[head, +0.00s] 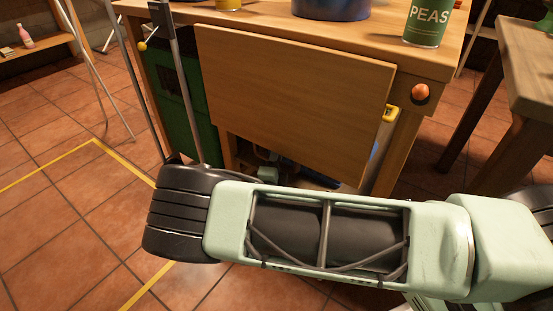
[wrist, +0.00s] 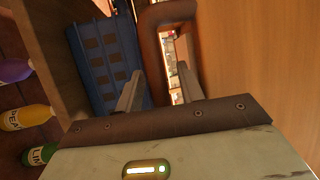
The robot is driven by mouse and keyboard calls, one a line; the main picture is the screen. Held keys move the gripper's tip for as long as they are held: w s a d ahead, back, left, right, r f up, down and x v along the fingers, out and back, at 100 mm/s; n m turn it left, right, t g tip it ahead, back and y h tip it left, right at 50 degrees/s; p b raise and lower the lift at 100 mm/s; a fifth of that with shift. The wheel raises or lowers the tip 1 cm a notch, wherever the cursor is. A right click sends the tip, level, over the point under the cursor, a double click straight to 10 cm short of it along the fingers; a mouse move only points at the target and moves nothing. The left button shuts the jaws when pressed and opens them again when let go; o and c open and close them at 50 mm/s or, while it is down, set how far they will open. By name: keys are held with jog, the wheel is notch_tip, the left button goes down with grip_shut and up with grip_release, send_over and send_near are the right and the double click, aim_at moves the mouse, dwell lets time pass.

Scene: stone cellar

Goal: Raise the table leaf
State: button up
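The table leaf (head: 290,95) is a flat wooden panel hanging down at the front of the wooden table (head: 455,62). My arm crosses in front below it, and my gripper is not clearly seen in the head view. In the wrist view my gripper (wrist: 158,88) has its two fingers apart. A brown, round-cornered wooden piece with a narrow gap (wrist: 150,50) shows between and beyond the fingers. A broad wooden surface (wrist: 260,50) fills the right side of the wrist view; I cannot tell for sure that it is the leaf. No hold on anything shows.
On the tabletop stand a green PEAS can (head: 427,22), a dark blue pot (head: 330,8) and a yellow item (head: 228,4). An orange knob (head: 420,92) sits on the table's front right. The wrist view shows a blue crate (wrist: 105,60) and bottles (wrist: 25,117). A second table (head: 530,75) stands right.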

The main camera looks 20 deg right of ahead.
grip_shut()
jog(key=s+a+r+m+g+y+p, duration=0.1)
jog(key=s+a+r+g+y+p, duration=0.15)
jog(key=s+a+p, duration=0.35)
jog(key=s+a+r+m+g+y+p, duration=0.1)
jog(key=s+a+r+g+p, duration=0.2)
jog(key=a+p, duration=0.45)
jog(key=s+a+r+m+g+y+p, duration=0.1)
jog(key=s+a+r+p, duration=0.35)
jog(key=p, duration=0.25)
jog(key=s+a+r+g+y+p, duration=0.1)
jog(key=s+a+r+p, duration=0.1)
jog(key=r+p, duration=0.3)
jog(key=s+a+r+m+g+y+p, duration=0.1)
jog(key=a+r+p, duration=0.3)
jog(key=r, duration=0.5)
jog(key=s+a+r+g+y+p, duration=0.2)
jog(key=s+a+r+y+p, duration=0.1)
jog(key=r+p, duration=0.4)
jog(key=shift+s+a+r+p, duration=0.25)
jog(key=shift+s+a+p, duration=0.15)
jog(key=shift+s+a, duration=0.15)
jog(key=shift+a+g, duration=0.1)
jog(key=shift+g, duration=0.15)
